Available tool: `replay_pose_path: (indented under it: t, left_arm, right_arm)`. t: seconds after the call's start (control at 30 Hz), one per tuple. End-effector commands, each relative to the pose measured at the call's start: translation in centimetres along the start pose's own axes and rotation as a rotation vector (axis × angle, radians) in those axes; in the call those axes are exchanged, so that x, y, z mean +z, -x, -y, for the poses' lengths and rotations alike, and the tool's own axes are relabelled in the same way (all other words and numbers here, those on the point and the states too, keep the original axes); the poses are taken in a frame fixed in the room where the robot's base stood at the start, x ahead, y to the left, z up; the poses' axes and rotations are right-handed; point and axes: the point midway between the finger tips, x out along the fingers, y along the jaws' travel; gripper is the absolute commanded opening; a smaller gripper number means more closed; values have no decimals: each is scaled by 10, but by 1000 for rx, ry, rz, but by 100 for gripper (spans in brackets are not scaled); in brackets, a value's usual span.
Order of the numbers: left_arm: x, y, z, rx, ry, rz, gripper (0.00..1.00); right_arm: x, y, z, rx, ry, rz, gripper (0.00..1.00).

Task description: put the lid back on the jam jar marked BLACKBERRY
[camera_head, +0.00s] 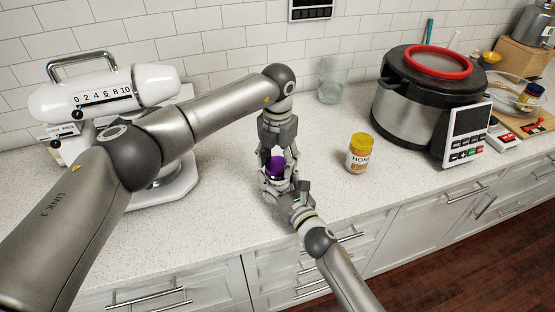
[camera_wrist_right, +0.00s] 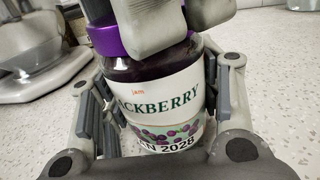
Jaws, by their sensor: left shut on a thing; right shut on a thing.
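The BLACKBERRY jam jar (camera_wrist_right: 155,95) stands upright on the counter, dark inside, its label partly hidden. My right gripper (camera_head: 276,186) is shut around its body, a finger on each side. The purple lid (camera_head: 275,167) is at the jar's mouth; it also shows in the right wrist view (camera_wrist_right: 106,40). My left gripper (camera_head: 277,160) comes down from above and is shut on the lid, its fingers hiding much of it. The lid looks in line with the jar; I cannot tell whether it is fully seated.
A honey jar (camera_head: 359,154) with a yellow lid stands to the right. A stand mixer (camera_head: 110,95) is at left, a glass (camera_head: 332,80) behind, a large cooker (camera_head: 425,100) at right. The counter (camera_head: 220,225) in front of the jar is clear up to its edge.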

Motion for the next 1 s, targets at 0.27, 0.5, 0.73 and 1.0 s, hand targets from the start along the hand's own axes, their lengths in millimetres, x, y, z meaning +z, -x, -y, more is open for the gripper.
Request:
replay_pose_path:
  t: [0.27,0.5,0.73,1.0]
  left_arm:
    - [0,0,-1,0,10,0,75]
    - [0,0,0,0,11,0,78]
    - [1,8,0,0,11,2,78]
    - [0,42,0,0,11,1,78]
  right_arm:
    - [0,0,0,1,0,1,0]
    - [0,0,0,1,0,1,0]
    - [0,0,0,1,0,1,0]
    - [0,0,0,0,0,1,0]
